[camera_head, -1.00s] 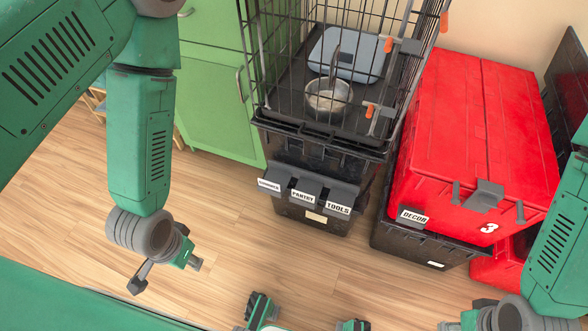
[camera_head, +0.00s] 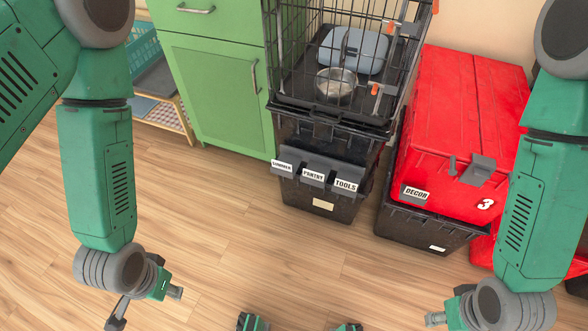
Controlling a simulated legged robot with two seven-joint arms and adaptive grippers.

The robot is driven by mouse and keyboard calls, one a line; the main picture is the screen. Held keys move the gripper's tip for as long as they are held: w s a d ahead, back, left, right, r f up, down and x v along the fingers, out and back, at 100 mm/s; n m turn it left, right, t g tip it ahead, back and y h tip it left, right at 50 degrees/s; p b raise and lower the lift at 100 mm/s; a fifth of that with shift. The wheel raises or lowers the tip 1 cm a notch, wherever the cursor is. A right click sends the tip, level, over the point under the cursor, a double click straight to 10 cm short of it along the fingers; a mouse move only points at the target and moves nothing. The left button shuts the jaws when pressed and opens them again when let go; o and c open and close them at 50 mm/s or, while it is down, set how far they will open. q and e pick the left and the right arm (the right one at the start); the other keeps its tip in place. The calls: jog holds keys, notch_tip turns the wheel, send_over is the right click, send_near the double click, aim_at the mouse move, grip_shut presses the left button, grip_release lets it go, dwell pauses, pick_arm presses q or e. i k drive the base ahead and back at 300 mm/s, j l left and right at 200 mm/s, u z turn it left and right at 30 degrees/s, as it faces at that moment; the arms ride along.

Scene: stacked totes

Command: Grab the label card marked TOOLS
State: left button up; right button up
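The TOOLS label card (camera_head: 346,185) is white with black letters. It sits at the right end of a row of three cards on the front of a black tote (camera_head: 322,203), beside the PANTRY card (camera_head: 313,175) and the leftmost card (camera_head: 282,166), whose small text is hard to read. My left gripper (camera_head: 146,306) is low at the left, over the floor, with its fingers apart and empty, well away from the cards. My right gripper (camera_head: 437,318) is at the bottom right edge, partly cut off, below and right of the TOOLS card and apart from it.
A wire cage (camera_head: 290,50) holding a metal bowl (camera_head: 336,84) stands on the black tote. A red tote (camera_head: 465,120) with a DECOR card (camera_head: 415,193) stands to the right on a black tote (camera_head: 425,232). A green cabinet (camera_head: 215,95) is behind left. The wooden floor (camera_head: 260,260) in front is clear.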

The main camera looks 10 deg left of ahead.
aim_at(342, 184)
jog(key=u, duration=0.3)
jog(key=l, duration=0.85)
jog(key=i+l, duration=0.1)
jog(key=l, duration=0.7)
jog(key=i+l, duration=0.1)
jog(key=l, duration=0.75)
jog(key=k+z, duration=0.05)
